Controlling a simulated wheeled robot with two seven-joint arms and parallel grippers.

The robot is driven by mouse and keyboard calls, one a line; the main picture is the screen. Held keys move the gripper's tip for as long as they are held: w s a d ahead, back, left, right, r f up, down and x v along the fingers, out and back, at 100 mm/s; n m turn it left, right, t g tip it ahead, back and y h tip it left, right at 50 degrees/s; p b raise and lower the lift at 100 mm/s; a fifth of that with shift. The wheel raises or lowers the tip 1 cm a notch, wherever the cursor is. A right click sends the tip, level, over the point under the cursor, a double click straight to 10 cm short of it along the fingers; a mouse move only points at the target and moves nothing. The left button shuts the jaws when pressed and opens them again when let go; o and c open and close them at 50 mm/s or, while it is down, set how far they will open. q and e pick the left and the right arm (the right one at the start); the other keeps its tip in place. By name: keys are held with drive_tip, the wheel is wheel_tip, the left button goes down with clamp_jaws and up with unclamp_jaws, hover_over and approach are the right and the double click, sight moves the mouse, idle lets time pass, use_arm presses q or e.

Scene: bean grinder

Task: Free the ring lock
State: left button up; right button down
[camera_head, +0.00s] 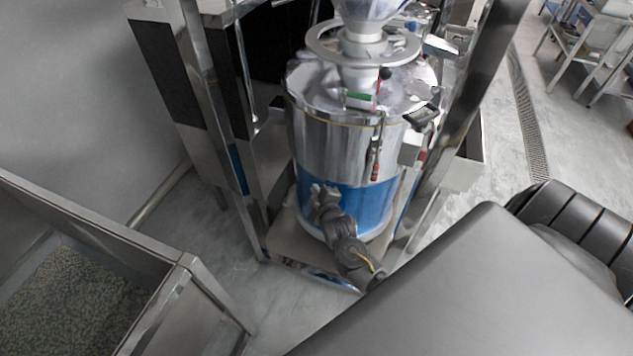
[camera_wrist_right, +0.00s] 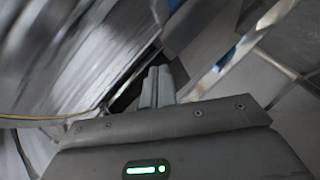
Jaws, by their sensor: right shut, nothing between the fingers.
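The grinder's drum (camera_head: 335,140) stands upright in the metal frame, shiny metal above and blue below. A flat metal ring (camera_head: 320,45) surrounds the neck above its lid. A thin yellowish band runs round the drum's upper edge, and a red-ended latch (camera_head: 375,160) hangs on the drum's front. I cannot tell which part is the ring lock. My right gripper (camera_head: 322,190) is in front of the blue part, below and left of the latch. Its fingers (camera_wrist_right: 157,86) are together and empty beside the shiny drum wall in the right wrist view. My left gripper is not in view.
Upright frame posts (camera_head: 222,120) flank the drum on both sides. A metal bin (camera_head: 185,262) of beans stands at the lower left. A large grey surface fills the lower right. Open floor (camera_head: 225,240) lies between bin and frame.

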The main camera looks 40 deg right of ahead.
drive_tip(key=shift+g+y, duration=0.3)
drive_tip(key=shift+g, duration=0.1)
drive_tip(key=f, duration=0.1)
drive_tip(key=s+f, duration=0.1)
drive_tip(key=f, duration=0.2)
drive_tip(key=shift+s+a+f, duration=0.2)
drive_tip(key=shift+a+f, duration=0.15)
drive_tip(key=s+a+f+m+g+y, duration=0.1)
drive_tip(key=s+a+f+m+g, duration=0.15)
drive_tip(key=s+f, duration=0.75)
drive_tip(key=s+a+f+m+g+y, duration=0.1)
drive_tip(key=s+a+f+m+g, duration=0.3)
drive_tip(key=f, duration=0.9)
drive_tip(key=s+f+g, duration=0.2)
drive_tip(key=s+f, duration=0.4)
drive_tip(key=s, duration=0.9)
drive_tip(key=s+d+f+g+y, duration=0.1)
drive_tip(key=s+f+g, duration=0.2)
drive_tip(key=s, duration=1.3)
wheel_tip(320, 180, down, 3)
drive_tip(key=shift+s+r, duration=0.1)
drive_tip(key=shift+s, duration=0.2)
